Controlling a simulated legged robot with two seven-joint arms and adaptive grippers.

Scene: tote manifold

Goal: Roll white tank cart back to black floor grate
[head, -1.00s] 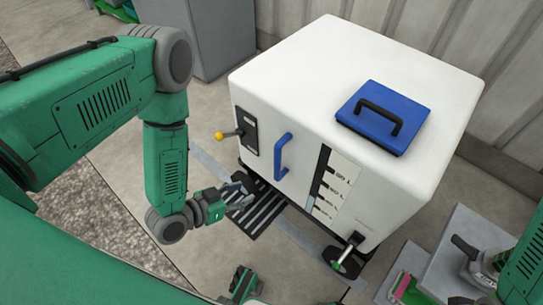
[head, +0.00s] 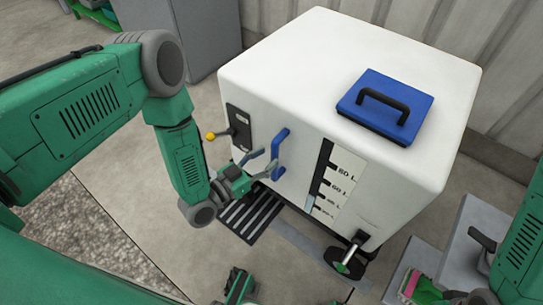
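The white tank cart (head: 330,90) stands upright in the middle of the head view. A vertical blue handle (head: 281,153) is on its front face, with a level scale to the right. The black floor grate (head: 250,216) lies at the foot of the cart's front left part; the cart hides its far end. My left gripper (head: 262,163) is open, its two fingers spread just left of the blue handle's lower part. I cannot tell whether they touch it. My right arm shows at the lower right; its fingers cannot be made out.
A foot pedal (head: 345,262) is low at the cart's front right. A grey block (head: 462,262) stands at the right. A corrugated wall is close behind.

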